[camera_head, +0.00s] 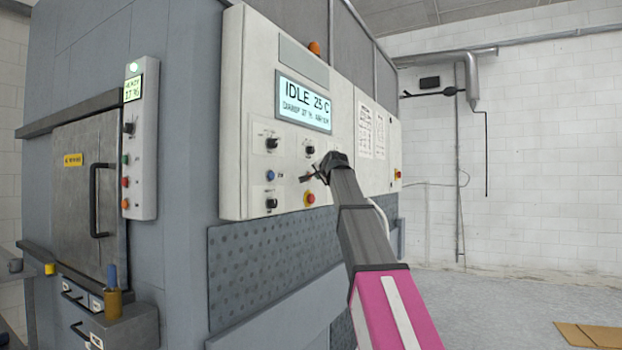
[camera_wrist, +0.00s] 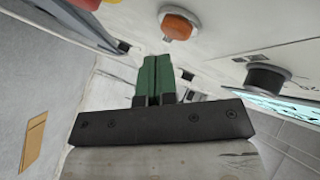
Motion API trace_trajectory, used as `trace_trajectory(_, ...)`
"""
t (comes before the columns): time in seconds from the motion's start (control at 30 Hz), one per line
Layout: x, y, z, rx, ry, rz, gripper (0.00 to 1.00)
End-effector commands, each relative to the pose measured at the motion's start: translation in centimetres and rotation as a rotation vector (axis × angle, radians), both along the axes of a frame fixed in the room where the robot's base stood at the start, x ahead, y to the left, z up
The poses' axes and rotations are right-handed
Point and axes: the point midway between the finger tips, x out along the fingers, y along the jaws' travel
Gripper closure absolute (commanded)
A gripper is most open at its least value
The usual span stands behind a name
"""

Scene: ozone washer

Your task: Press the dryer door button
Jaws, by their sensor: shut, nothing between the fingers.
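The light control panel (camera_head: 245,130) stands upright on the grey machine, with a lit display (camera_head: 303,103) reading IDLE 23 C. Its lower part bears a blue button (camera_head: 270,176), black knobs (camera_head: 272,143) and a red emergency stop (camera_head: 309,198) on yellow. My gripper (camera_head: 306,176) is at this lower part, seen edge-on. In the wrist view its green fingers (camera_wrist: 156,66) are together and empty. An orange round button (camera_wrist: 180,23) lies just beyond and right of the fingertips, apparently apart from them. I cannot read which button is labelled for the door.
A black knob (camera_wrist: 267,78) is right of the fingers, and a red-and-yellow part (camera_wrist: 88,4) is at upper left. A narrow side panel (camera_head: 143,150) with small buttons is beside a closed metal door (camera_head: 85,185). Floor at right is open; cardboard (camera_head: 590,335) lies there.

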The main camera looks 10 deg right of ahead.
Motion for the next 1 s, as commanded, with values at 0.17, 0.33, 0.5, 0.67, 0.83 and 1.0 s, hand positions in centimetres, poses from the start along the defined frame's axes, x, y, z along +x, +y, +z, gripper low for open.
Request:
trace_trajectory(0.17, -0.1, -0.2, 0.0, 0.0, 0.0, 0.0, 1.0)
trace_trajectory(0.33, -0.8, -1.0, 0.0, 0.001, 0.0, -0.001, 1.0)
trace_trajectory(0.5, -1.7, -2.3, 0.0, 0.0, -0.001, -0.002, 1.0)
trace_trajectory(0.67, -2.5, -3.3, 0.0, 0.001, 0.0, -0.001, 1.0)
trace_trajectory(0.83, -3.0, -4.1, 0.0, -0.001, -0.001, -0.001, 1.0)
trace_trajectory(1.0, -3.0, -4.1, 0.0, -0.001, 0.0, 0.0, 1.0)
